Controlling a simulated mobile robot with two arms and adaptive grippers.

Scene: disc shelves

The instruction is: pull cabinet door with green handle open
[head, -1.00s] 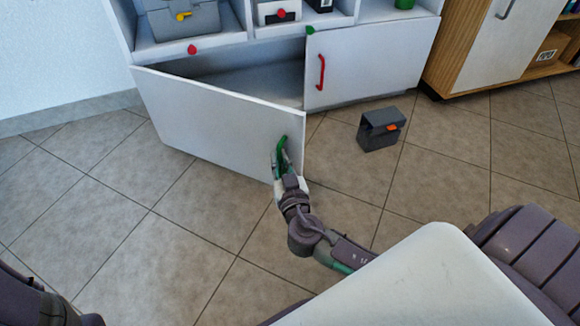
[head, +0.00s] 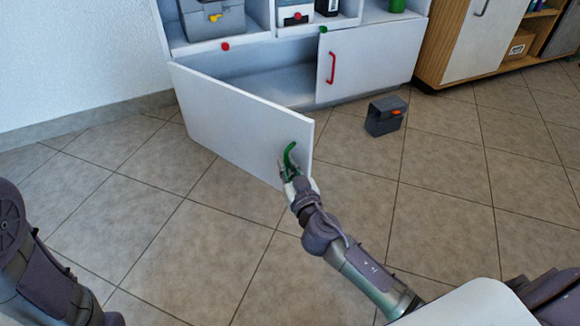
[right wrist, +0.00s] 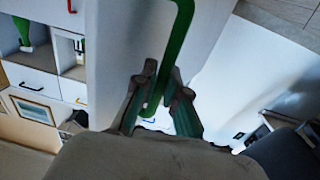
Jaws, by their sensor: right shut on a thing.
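The white cabinet door (head: 232,118) with the green handle (head: 290,152) stands swung out from the left side of the low cabinet, its free edge toward me. My right gripper (head: 287,170) is at the lower part of the green handle in the head view. In the right wrist view the fingers (right wrist: 158,98) are shut around the lower end of the green handle (right wrist: 174,50), close to the door panel. My left arm shows at the left edge of the head view, but its gripper is not clearly visible.
The right cabinet door with a red handle (head: 332,68) is closed. A dark grey box (head: 384,116) with an orange part lies on the floor right of the open door. A grey toolbox (head: 212,18) sits on the shelf above. The tiled floor in front is clear.

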